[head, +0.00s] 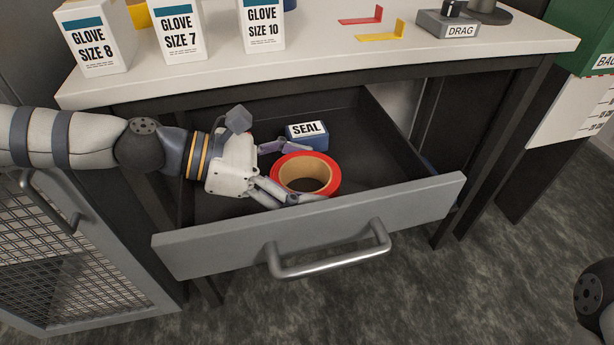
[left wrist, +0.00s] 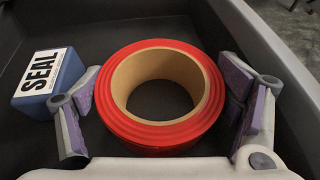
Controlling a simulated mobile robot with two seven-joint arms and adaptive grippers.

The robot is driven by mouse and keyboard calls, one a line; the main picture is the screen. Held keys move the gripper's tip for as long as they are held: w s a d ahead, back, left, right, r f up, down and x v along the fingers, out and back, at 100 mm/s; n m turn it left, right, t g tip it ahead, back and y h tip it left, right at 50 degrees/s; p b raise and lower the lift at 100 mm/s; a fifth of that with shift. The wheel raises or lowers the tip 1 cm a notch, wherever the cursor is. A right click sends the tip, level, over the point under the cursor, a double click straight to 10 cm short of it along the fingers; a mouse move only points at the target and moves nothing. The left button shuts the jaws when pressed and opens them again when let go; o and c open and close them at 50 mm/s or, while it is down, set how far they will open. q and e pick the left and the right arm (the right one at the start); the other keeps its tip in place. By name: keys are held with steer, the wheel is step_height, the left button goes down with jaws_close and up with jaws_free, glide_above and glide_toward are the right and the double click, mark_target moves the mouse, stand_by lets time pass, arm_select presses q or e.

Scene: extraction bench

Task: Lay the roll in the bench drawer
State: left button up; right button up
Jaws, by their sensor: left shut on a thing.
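The red tape roll (head: 331,176) with a tan cardboard core lies flat, its hole facing up, inside the open bench drawer (head: 420,198). My left gripper (head: 308,172) reaches into the drawer from the left and is shut on the roll, one finger on each side. In the left wrist view the roll (left wrist: 160,133) sits between the two purple-padded fingers. I cannot tell whether its underside touches the drawer floor. My right gripper is not in view.
A blue box marked SEAL (head: 307,135) stands in the drawer behind the roll, close to one finger. Glove boxes (head: 180,30) and a DRAG block (head: 449,23) stand on the bench top (head: 320,62). The drawer's right part is clear.

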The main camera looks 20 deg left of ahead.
arm_select(q)
steer(key=o, duration=1)
steer(key=shift+c, duration=0.2)
steer(key=shift+r, duration=0.25)
steer(key=p+v, duration=0.5)
steer(key=v, duration=0.6)
steer(key=shift+r, duration=0.2)
steer(key=shift+s+a+p, duration=0.2)
steer(key=shift+a+p, duration=0.1)
steer(key=shift+a, duration=0.1)
steer(key=shift+f, duration=0.2)
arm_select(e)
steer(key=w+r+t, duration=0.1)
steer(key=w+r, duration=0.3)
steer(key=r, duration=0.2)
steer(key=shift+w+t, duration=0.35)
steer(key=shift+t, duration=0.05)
